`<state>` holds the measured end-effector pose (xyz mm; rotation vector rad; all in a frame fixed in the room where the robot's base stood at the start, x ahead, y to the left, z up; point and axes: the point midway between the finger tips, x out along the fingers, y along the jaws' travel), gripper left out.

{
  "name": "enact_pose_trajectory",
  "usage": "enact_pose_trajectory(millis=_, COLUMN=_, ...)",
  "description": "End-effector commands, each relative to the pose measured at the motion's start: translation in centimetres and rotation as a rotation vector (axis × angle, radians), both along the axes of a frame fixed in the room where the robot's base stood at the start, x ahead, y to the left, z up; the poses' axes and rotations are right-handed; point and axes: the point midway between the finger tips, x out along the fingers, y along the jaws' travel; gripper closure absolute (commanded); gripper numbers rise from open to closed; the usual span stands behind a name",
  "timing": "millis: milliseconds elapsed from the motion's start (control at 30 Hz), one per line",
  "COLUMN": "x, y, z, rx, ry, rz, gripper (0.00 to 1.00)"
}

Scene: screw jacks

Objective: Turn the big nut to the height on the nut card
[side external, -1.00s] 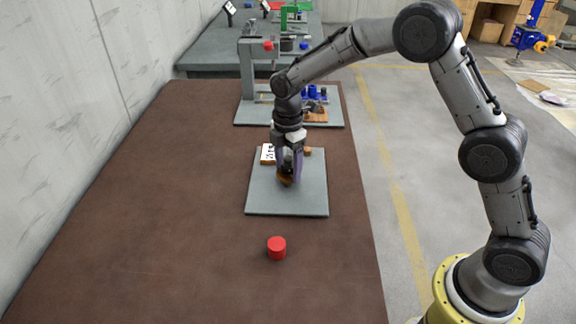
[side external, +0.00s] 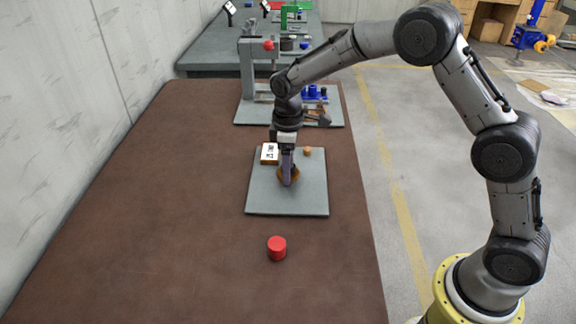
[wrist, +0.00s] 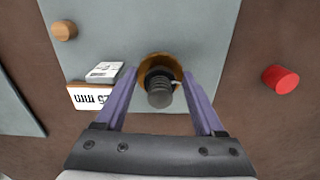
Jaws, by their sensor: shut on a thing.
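The big nut (wrist: 175,66) is a brass-coloured ring around a dark threaded screw (wrist: 159,92) on a grey plate (side external: 310,200). It also shows in the side view (side external: 295,177), partly behind my fingers. My gripper (wrist: 159,76) has purple fingers, one on each side of the nut, and is shut on it. In the side view my gripper (side external: 287,178) points straight down. The white nut card (wrist: 90,98) stands in a wooden holder; its upside-down text ends in "mm", and the number is partly hidden by a finger.
A small wooden knob (wrist: 65,30) sits on the same plate, near its far edge in the side view. A red cylinder (side external: 277,248) stands on the brown table in front of the plate. Another grey base (side external: 250,117) with a frame and blue parts stands behind.

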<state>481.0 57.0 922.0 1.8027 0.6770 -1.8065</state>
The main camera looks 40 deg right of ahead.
Motion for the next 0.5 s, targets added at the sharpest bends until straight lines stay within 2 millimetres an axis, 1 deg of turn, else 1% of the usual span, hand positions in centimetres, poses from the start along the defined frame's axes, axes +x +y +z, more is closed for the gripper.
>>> enact_pose_trajectory(millis=33, x=0.04, y=0.0, z=0.37, rx=0.0, ry=-0.003, rz=-0.045, gripper=0.85)
enact_pose_trajectory(millis=500, x=0.09, y=0.0, z=0.52, rx=0.001, ry=-0.006, rz=-0.492, gripper=0.85)
